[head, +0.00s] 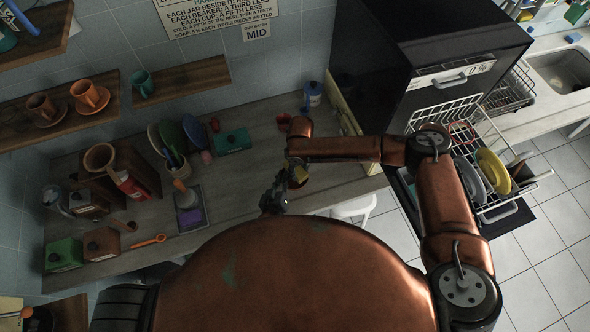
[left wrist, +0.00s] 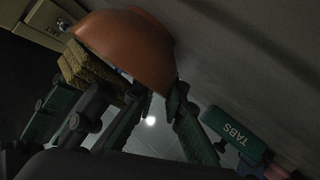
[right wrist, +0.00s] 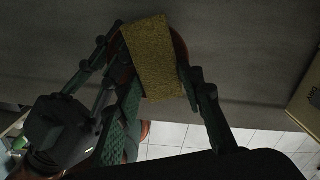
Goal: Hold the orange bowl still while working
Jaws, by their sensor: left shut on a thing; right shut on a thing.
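The orange bowl (left wrist: 125,45) is tilted in the left wrist view, and its rim lies between the fingertips of my left gripper (left wrist: 158,95). My left gripper is shut on the bowl. My right gripper (right wrist: 155,62) is shut on a yellow sponge (right wrist: 158,65). The sponge is close against the bowl, but I cannot tell whether they touch. The bowl's edge (right wrist: 181,50) shows behind the sponge in the right wrist view. In the head view my left gripper (head: 272,201) and right gripper (head: 296,177) are close together at the counter's front; the bowl is mostly hidden there.
The counter (head: 255,165) has clear room left of the grippers. A teal TABS box (head: 232,141) stands behind. An open dishwasher (head: 455,140) is at the right.

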